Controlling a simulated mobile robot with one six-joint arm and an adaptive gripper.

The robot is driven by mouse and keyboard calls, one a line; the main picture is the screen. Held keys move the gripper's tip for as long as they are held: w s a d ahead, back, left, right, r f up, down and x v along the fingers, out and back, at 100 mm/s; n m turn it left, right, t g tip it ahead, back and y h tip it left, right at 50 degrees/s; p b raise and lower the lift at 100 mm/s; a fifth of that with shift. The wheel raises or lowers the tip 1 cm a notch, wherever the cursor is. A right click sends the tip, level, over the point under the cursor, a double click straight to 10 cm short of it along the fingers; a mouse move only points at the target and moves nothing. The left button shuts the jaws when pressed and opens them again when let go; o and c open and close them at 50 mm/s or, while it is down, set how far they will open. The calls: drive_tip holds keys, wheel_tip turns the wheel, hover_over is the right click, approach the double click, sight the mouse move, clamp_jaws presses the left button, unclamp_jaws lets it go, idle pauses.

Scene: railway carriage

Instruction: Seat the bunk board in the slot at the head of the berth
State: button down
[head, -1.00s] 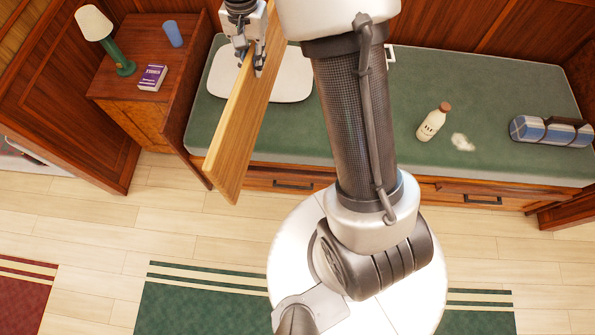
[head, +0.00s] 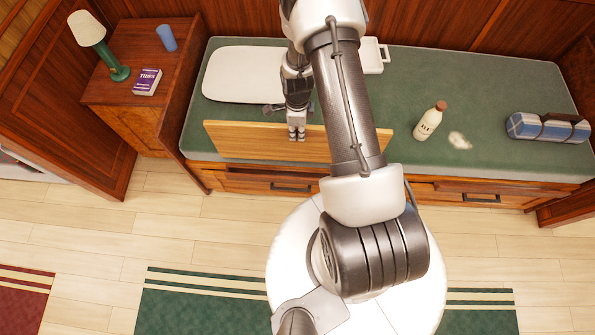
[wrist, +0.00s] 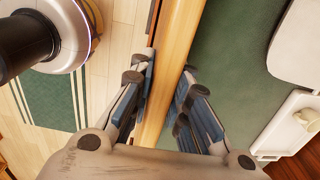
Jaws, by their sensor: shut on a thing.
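The bunk board (head: 250,140) is a long, pale wooden plank. My gripper (head: 297,134) is shut on it near the middle of its upper edge. The board stands on edge, roughly parallel to the berth's front edge, over the front of the green mattress (head: 480,90). I cannot tell whether it touches the mattress. In the wrist view the board (wrist: 178,45) runs between the two fingers of my gripper (wrist: 163,90). A dark wooden panel (head: 190,110) closes the berth's left end by the pillow (head: 240,75). I cannot make out the slot.
A white tray (head: 374,68) is partly behind my arm. A cabinet (head: 120,93) at left bears a lamp (head: 100,50), a book (head: 147,82) and a blue cup (head: 166,38).

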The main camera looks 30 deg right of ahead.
sight(297, 158)
wheel_tip(297, 158, down, 20)
drive_tip(key=b, duration=0.5)
drive_tip(key=shift+b, duration=0.35)
drive_tip(key=shift+f, duration=0.1)
drive_tip(key=c, duration=1.5)
unclamp_jaws()
drive_tip(key=shift+c, duration=0.2)
